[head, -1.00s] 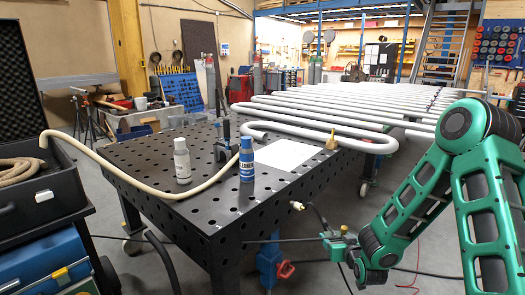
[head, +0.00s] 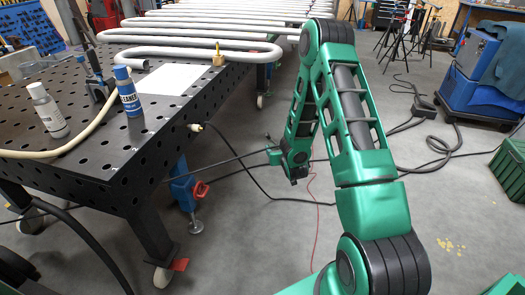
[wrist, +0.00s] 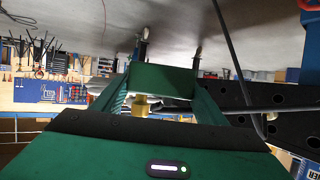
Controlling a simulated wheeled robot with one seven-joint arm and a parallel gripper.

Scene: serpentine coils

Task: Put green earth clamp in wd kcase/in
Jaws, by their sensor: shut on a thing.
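My gripper (wrist: 160,98) shows in the wrist view with its two green fingers reaching up from the green body. It is shut on the green earth clamp (wrist: 165,80), a green block with a brass piece (wrist: 140,105) below it. In the head view the clamp (head: 275,155) is a small green patch beside the end of my arm, right of the table; the arm hides most of my gripper. I cannot make out any thing that is clearly the wd kcase.
The black perforated table (head: 150,110) stands at left with a white bottle (head: 47,112) and a blue bottle (head: 127,92). Grey coils (head: 200,33) run behind. At right are a blue machine (head: 485,70), a green crate (head: 512,165) and cables on otherwise open floor.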

